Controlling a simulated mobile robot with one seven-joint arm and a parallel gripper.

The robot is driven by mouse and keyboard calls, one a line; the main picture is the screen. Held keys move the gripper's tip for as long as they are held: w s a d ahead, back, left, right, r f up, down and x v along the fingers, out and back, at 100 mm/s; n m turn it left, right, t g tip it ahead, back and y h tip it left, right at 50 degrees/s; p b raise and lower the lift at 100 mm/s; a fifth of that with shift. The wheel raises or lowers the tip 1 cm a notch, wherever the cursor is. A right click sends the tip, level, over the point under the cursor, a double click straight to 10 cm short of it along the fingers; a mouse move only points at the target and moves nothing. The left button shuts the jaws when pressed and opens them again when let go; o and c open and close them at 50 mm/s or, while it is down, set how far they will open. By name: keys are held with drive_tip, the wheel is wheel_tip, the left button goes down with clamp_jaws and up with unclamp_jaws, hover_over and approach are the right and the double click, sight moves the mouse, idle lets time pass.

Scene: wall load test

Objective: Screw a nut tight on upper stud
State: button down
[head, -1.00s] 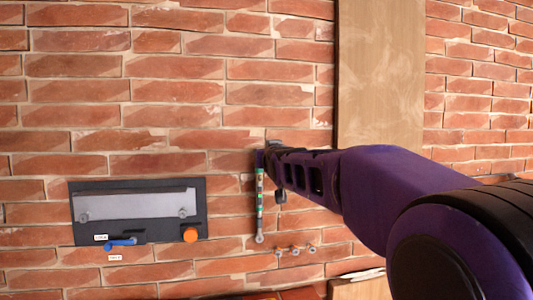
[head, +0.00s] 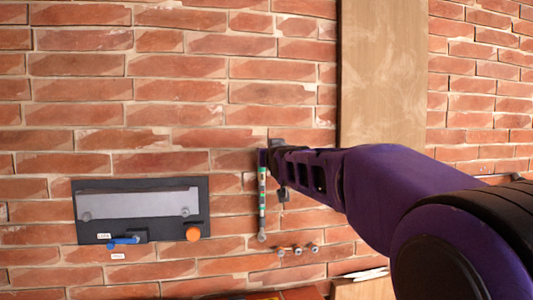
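Several small nut-like pieces (head: 298,251) sit in a row on the brick wall, right of the lower end of a wrench-like tool (head: 262,205). The tool hangs upright with green and white bands and a round end at the bottom. My gripper (head: 268,157) is at the tool's top end, seen from behind and very small. I cannot tell whether its fingers are closed on the tool. A dark panel (head: 141,232) at left carries a pale grey plate (head: 135,205) with a round fitting near each end. I cannot identify the upper stud.
The panel has an orange knob (head: 193,234) and a blue handle (head: 124,241) at its lower edge. A wooden board (head: 382,75) runs up the wall behind my arm. My purple arm covers the right middle. The wall between panel and tool is clear.

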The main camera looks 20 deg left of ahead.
drive_tip(key=shift+p+x, duration=0.5)
drive_tip(key=shift+x, duration=0.55)
idle(1.3)
drive_tip(key=c, duration=0.6)
unclamp_jaws()
drive_tip(key=shift+o, duration=0.4)
drive_tip(key=shift+o, duration=0.9)
drive_tip(key=b+v, duration=0.4)
drive_tip(key=v, duration=0.1)
drive_tip(key=shift+b, duration=0.4)
